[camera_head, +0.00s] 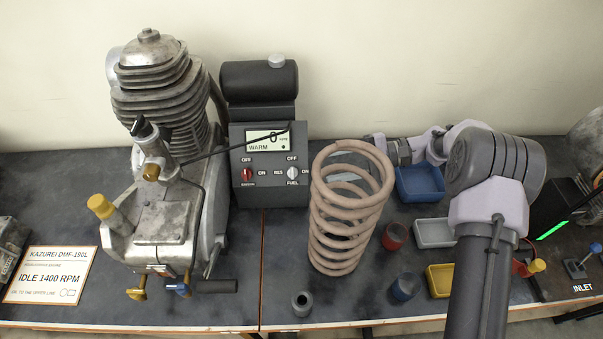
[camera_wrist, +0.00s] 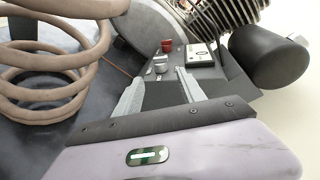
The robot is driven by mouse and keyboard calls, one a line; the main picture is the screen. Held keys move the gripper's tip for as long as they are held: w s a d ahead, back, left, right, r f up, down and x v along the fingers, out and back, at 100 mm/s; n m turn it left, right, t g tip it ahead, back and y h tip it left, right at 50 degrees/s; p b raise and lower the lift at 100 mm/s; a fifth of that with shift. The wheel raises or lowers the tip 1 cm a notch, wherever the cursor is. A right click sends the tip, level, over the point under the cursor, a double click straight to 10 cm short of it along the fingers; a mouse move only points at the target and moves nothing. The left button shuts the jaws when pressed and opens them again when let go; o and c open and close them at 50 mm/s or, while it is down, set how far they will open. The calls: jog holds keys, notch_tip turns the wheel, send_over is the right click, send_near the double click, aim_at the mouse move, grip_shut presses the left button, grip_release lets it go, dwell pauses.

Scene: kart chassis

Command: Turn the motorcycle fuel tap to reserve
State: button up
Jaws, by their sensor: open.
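The fuel tap is a pale grey knob (camera_head: 292,173) on the front of a dark grey control box (camera_head: 262,198). Its labels read OFF above, RES left, ON right and FUEL below. The knob looks upright, towards OFF. In the wrist view a pale knob (camera_wrist: 160,62) shows just beyond my fingertips, beside a red knob (camera_wrist: 167,46). My gripper (camera_wrist: 158,84) is open and empty, its two fingers facing the box with a gap before the knob. In the head view my gripper is partly hidden behind the coil spring.
A large coil spring (camera_head: 335,262) stands close right of the box, in front of my gripper. An engine (camera_head: 165,210) stands left, with a cable to the box. A black cylinder (camera_head: 258,80) sits above the box. Blue (camera_head: 420,190), grey and yellow bins lie right.

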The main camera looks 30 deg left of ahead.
aim_at(298, 172)
jog(key=b+x, duration=0.1)
jog(key=x, duration=0.7)
jog(key=shift+s+a+b, duration=0.15)
jog(key=shift+a+b, duration=0.2)
jog(key=shift+b, duration=0.05)
jog(key=shift+f, duration=0.15)
grip_shut()
